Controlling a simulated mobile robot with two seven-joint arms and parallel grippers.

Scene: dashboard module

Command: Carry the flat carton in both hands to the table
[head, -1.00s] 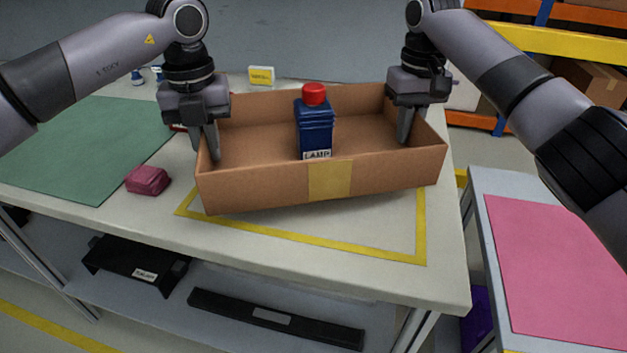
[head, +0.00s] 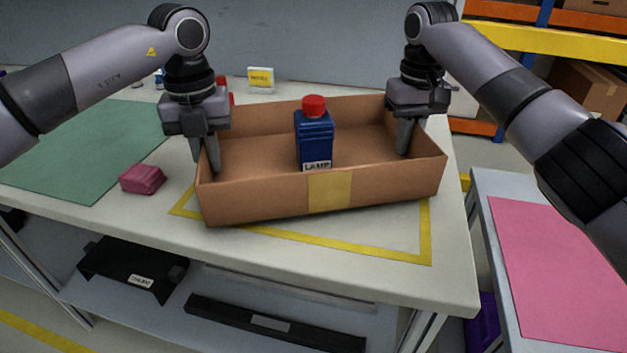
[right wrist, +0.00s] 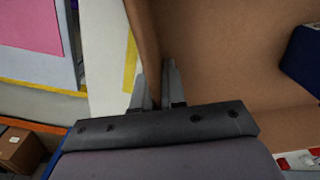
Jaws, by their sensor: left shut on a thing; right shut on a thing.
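The flat carton (head: 265,203) is an open brown box with a yellow tape strip on its front. It is over the yellow-outlined area of the table (head: 150,222); I cannot tell whether it touches the top. A blue bottle with a red cap, labelled LAMP (head: 314,140), stands upright inside it. My left gripper (head: 210,160) is shut on the carton's left end wall. My right gripper (head: 404,140) is shut on its right end wall. In the right wrist view, the right fingers (right wrist: 157,88) straddle the carton wall, with the carton floor (right wrist: 225,45) beside them.
A dark red block (head: 143,179) and a green mat (head: 75,150) lie left of the carton. A small yellow sign (head: 260,78) stands behind. A side table with a pink mat (head: 555,265) is at the right. The lower shelf holds black parts (head: 275,322).

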